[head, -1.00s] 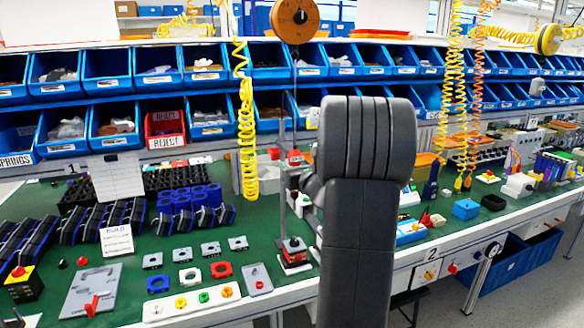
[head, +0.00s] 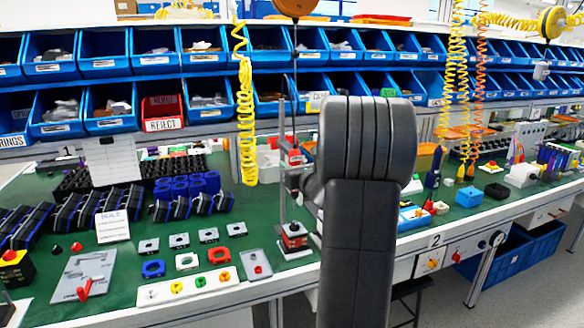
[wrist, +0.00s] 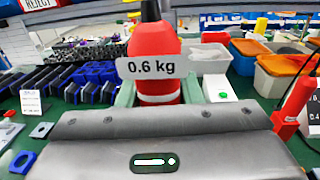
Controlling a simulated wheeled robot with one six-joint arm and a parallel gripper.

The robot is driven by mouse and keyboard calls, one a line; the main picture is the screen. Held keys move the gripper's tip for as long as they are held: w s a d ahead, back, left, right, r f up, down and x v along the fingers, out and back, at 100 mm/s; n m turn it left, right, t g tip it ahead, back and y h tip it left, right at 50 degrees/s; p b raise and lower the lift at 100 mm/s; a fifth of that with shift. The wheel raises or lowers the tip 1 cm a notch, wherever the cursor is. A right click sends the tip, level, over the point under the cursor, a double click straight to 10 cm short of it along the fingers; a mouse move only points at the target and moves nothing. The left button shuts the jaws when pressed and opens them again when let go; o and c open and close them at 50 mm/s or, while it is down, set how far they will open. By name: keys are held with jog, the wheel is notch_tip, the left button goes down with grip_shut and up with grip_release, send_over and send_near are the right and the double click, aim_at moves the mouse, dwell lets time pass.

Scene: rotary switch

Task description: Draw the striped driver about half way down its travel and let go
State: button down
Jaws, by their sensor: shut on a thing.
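The striped driver (wrist: 155,48) is red with a white band, and carries a 0.6 kg label. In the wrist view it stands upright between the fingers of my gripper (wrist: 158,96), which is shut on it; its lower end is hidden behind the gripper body. In the head view the driver (head: 294,157) hangs on a thin cable below the orange balancer (head: 297,5), which is cut by the top edge. My arm hides most of the gripper there.
A stand with a red-topped base (head: 293,238) is below the driver. A coiled yellow hose (head: 247,120) hangs to its left. Blue bins (head: 210,107) line the back. Trays and small parts cover the green bench (head: 120,260).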

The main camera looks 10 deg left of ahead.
jog(key=c, duration=1)
grip_release()
jog(key=b+v, duration=0.1)
jog(key=v, duration=1.3)
jog(key=shift+r, duration=0.1)
jog(key=shift+w, duration=0.1)
jog(key=x, duration=0.4)
jog(key=p+x, duration=0.1)
jog(key=x, duration=0.4)
jog(key=p+x, duration=0.1)
jog(key=x, duration=0.4)
jog(key=shift+r, duration=0.75)
jog(key=shift+p, duration=0.3)
